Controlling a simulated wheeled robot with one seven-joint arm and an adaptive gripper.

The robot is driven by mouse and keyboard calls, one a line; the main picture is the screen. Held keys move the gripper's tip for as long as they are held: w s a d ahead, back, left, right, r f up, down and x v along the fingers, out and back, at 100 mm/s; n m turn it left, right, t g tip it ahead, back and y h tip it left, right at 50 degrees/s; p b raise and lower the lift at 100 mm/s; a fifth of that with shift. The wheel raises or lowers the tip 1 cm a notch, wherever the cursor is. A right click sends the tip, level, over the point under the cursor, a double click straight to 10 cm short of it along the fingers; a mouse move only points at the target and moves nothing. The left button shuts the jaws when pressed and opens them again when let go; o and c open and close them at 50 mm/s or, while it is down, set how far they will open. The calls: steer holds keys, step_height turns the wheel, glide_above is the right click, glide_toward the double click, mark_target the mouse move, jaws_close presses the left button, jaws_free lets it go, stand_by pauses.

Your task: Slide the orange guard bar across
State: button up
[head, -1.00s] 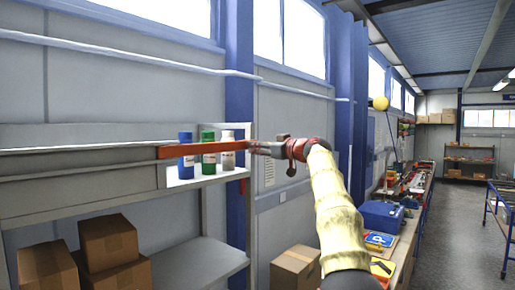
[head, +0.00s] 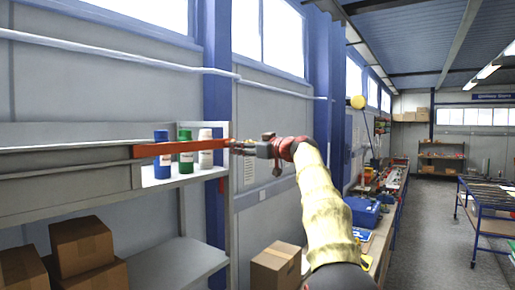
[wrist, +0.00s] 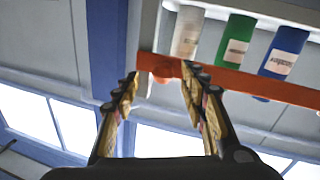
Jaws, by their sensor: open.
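The orange guard bar (head: 150,151) runs level across the front of the shelf, before a blue, a green and a white bottle. Its left part meets a grey rail panel. My gripper (head: 236,147) is at the bar's right end, with the arm reaching in from the lower right. In the wrist view the bar (wrist: 252,83) crosses the upper right, and its end with a round orange knob shows between my open fingertips (wrist: 160,78). I cannot tell whether the fingers touch it.
The blue bottle (head: 162,170), green bottle (head: 186,168) and white bottle (head: 206,160) stand on the shelf (head: 170,181) close behind the bar. A blue post (head: 216,90) rises behind the bar's right end. Cardboard boxes (head: 84,246) sit on the lower left. A cluttered bench stands at right.

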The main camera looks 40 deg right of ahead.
steer(key=s+d, duration=0.1)
steer(key=s, duration=0.7)
steer(key=shift+s, duration=0.3)
steer(key=s+f+m+g+h+b, duration=0.1)
steer(key=s+f+m+g, duration=0.2)
steer(key=f, duration=0.9)
steer(key=s+f+m+g+h, duration=0.1)
steer(key=f+m+g, duration=0.3)
steer(key=f, duration=0.8)
steer(key=s+a+f+n+g+b, duration=0.1)
steer(key=s+a+f+b, duration=0.7)
steer(key=s+a+f, duration=0.9)
steer(key=s+a+f+n+g+b, duration=0.2)
steer(key=s+a+f+b, duration=0.7)
steer(key=s+a+f, duration=0.9)
steer(key=shift+s+a+f+g, duration=0.15)
steer(key=shift+a+f+g, duration=0.8)
steer(key=shift+f, duration=1.95)
